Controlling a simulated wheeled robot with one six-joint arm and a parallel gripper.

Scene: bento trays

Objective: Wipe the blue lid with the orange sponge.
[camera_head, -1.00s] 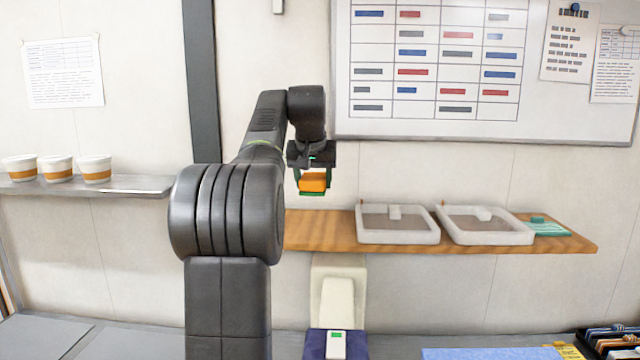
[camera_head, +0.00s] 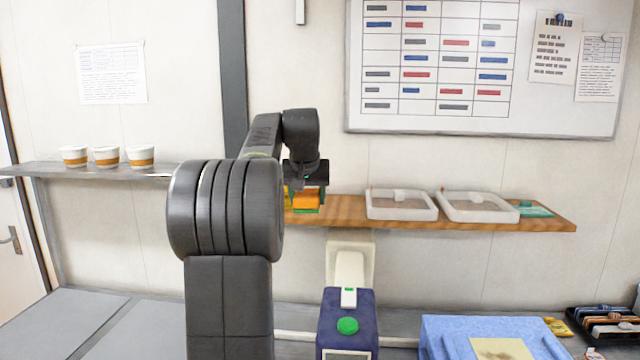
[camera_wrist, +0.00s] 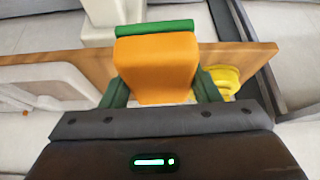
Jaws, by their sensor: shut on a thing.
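The orange sponge (camera_head: 306,200) is held in my gripper (camera_head: 306,205), in front of the wooden shelf. In the wrist view the sponge (camera_wrist: 155,62) sits between the green fingers of my gripper (camera_wrist: 160,88), with a green strip along its far end. A light blue, flat-topped thing (camera_head: 445,332) stands at the bottom of the head view, right of the middle, with a pale yellow sheet on it. It may be the blue lid, but I cannot tell for sure. The sponge is well above and left of it, not touching it.
A dark blue box with a green button (camera_head: 347,325) stands on the counter left of the light blue thing. Two pale trays (camera_head: 402,212) rest on the wooden shelf (camera_head: 345,222). A folded yellow thing (camera_wrist: 225,78) lies near the gripper. Bare counter (camera_head: 60,320) shows at left.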

